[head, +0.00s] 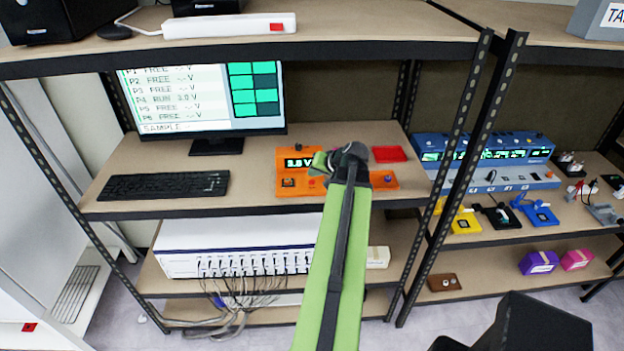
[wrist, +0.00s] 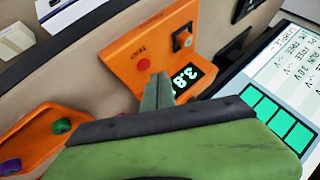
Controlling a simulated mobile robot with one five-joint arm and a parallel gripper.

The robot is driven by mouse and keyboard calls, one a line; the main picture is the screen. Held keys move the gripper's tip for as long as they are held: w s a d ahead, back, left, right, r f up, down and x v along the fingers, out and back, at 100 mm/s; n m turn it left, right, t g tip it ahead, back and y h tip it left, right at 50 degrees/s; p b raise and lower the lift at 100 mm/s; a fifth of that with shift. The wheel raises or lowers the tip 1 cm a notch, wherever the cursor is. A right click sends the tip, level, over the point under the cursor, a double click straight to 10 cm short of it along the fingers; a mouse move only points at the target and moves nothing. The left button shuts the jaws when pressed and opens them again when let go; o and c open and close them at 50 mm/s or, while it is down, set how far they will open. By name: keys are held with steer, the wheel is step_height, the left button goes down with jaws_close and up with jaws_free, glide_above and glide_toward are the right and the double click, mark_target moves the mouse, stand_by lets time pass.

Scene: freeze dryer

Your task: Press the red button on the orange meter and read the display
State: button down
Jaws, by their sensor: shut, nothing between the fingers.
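The orange meter (head: 284,194) stands on the middle shelf. The display shows green digits that look like 3.8, partly covered by my gripper. My gripper (wrist: 158,92) is shut and empty, its tips in front of the meter between the button and the display. I cannot tell whether it touches the meter. In the head view my gripper (head: 322,162) overlaps the meter's right side.
An orange holder (head: 384,182) with coloured knobs sits right of the meter. A red tray (head: 389,154) lies behind it. A monitor (head: 200,98) and keyboard (head: 165,186) stand left. A blue instrument (head: 487,160) is on the right shelf. The upper shelf edge (head: 240,55) overhangs.

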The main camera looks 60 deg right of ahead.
mark_target(314, 184)
step_height(314, 184, up, 5)
steer(key=p, duration=0.4)
steer(key=shift+r, duration=0.1)
stand_by(0.4)
